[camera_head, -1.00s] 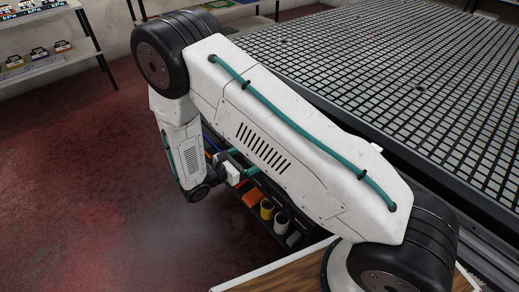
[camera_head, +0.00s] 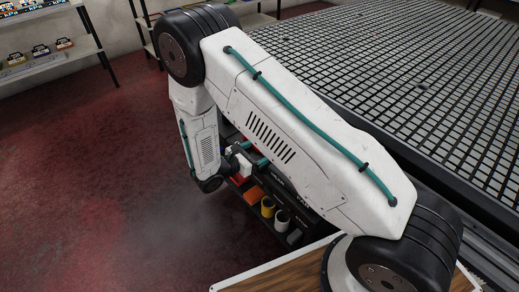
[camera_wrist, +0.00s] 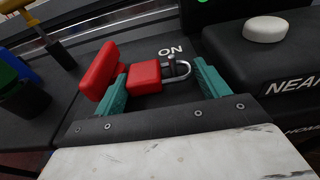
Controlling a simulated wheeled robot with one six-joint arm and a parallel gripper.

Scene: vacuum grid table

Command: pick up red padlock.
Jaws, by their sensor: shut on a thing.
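The red padlock (camera_wrist: 146,77) is in the wrist view, lying sideways between the two teal fingers of my gripper (camera_wrist: 162,76). Its silver shackle points right toward the right finger. My gripper is shut on it, with the left finger at the body's side and the right finger at the shackle. The padlock is close over a dark surface marked ON. In the head view my gripper (camera_head: 252,163) is low beside the grid table, partly behind my arm, and I cannot make out the padlock there.
A red block (camera_wrist: 98,70) stands just left of the left finger. A black box with a white round knob (camera_wrist: 265,29) is at right. Green and blue items stand at far left. The grid table (camera_head: 400,75) lies behind my arm; orange, yellow and white items are below.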

